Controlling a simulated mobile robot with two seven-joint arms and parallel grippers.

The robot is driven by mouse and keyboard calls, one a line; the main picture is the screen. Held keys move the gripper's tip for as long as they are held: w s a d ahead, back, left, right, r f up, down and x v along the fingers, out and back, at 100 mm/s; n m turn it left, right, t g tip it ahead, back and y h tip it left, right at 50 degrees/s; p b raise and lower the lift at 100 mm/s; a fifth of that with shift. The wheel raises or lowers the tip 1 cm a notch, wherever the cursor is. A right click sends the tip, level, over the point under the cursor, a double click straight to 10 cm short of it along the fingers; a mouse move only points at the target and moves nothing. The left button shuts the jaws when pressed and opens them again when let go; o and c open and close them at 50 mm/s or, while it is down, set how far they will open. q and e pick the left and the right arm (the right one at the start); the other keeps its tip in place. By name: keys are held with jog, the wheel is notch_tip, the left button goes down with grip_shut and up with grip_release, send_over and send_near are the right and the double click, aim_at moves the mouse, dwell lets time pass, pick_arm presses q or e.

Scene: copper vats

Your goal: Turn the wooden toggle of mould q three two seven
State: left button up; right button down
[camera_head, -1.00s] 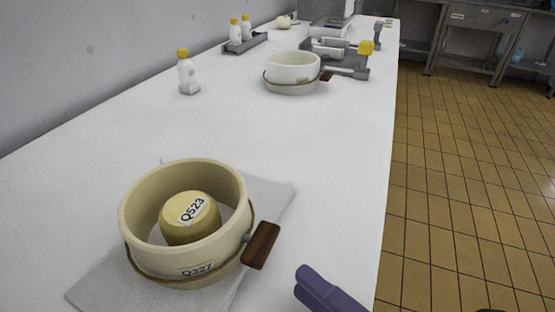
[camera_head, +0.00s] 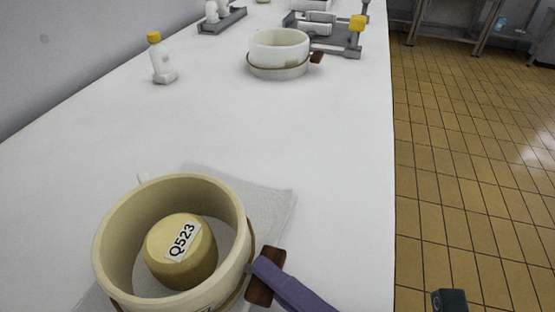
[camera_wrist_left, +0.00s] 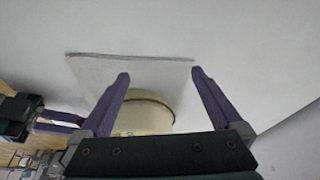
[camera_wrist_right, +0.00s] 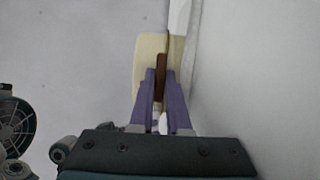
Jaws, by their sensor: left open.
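The cream mould (camera_head: 115,262) stands at the front left of the worktop; its label is mostly cut off now, but read Q327 earlier. A round yellow piece (camera_head: 170,262) labelled Q523 sits inside it. The brown wooden toggle (camera_head: 266,290) is on the mould's right side. My right gripper (camera_head: 262,266) is at the toggle; in the right wrist view its fingers (camera_wrist_right: 161,76) are close together on both sides of the toggle (camera_wrist_right: 161,64). My left gripper (camera_wrist_left: 160,75) is open and empty, with the mould (camera_wrist_left: 145,118) showing between and beyond its fingers.
A grey cloth (camera_head: 275,205) lies under the mould. Farther back are a second, paler mould (camera_head: 279,50), a yellow-capped bottle (camera_head: 162,62) and a grey metal fixture (camera_head: 340,48). The worktop between is clear. Its right edge drops to a tiled floor.

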pick_arm(q)
jog(key=shift+r, duration=0.15)
dwell(0.4)
